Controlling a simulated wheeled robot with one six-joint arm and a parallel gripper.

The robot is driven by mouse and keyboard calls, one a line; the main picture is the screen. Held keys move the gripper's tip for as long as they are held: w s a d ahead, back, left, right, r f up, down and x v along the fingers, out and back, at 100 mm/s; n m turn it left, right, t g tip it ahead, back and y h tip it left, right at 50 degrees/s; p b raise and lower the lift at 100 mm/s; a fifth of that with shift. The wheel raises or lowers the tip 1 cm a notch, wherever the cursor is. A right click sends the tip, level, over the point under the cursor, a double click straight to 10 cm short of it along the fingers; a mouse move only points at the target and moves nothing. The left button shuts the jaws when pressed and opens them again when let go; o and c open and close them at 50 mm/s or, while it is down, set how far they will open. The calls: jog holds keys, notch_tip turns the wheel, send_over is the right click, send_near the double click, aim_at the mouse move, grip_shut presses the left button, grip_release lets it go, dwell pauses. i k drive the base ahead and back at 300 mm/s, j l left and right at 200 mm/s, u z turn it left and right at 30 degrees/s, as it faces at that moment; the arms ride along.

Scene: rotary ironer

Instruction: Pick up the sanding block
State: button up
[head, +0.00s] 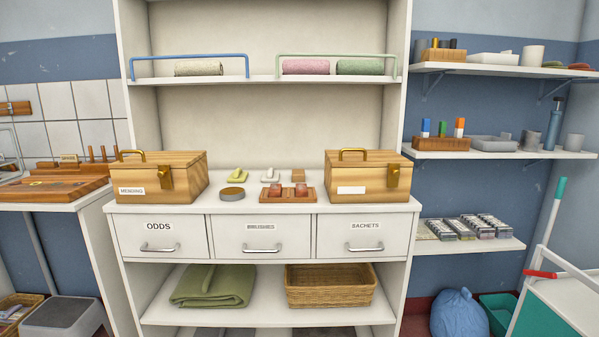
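A small brown block (298,175) sits on the white cabinet's counter, behind a wooden tray and near the right wooden box; it looks like the sanding block, but it is too small to be sure. To its left stand a pale cream handled item (270,176) and a yellow-green handled item (237,175). The wooden tray (291,200) in front holds reddish pieces. A round grey-topped tin (232,194) lies to the left of the tray. My gripper is not in view.
Wooden boxes with latches, one labelled MENDING (165,179) at left and another (366,180) at right, flank the small items. Closed drawers (261,237) lie below. An upper shelf (262,79) holds rolled towels. A wicker basket (330,290) stands on the lower shelf.

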aim_at(298, 174)
jog(key=i+j+z, duration=0.1)
jog(key=i, duration=1.5)
jog(key=i+j+z, duration=0.1)
jog(key=i+z, duration=0.25)
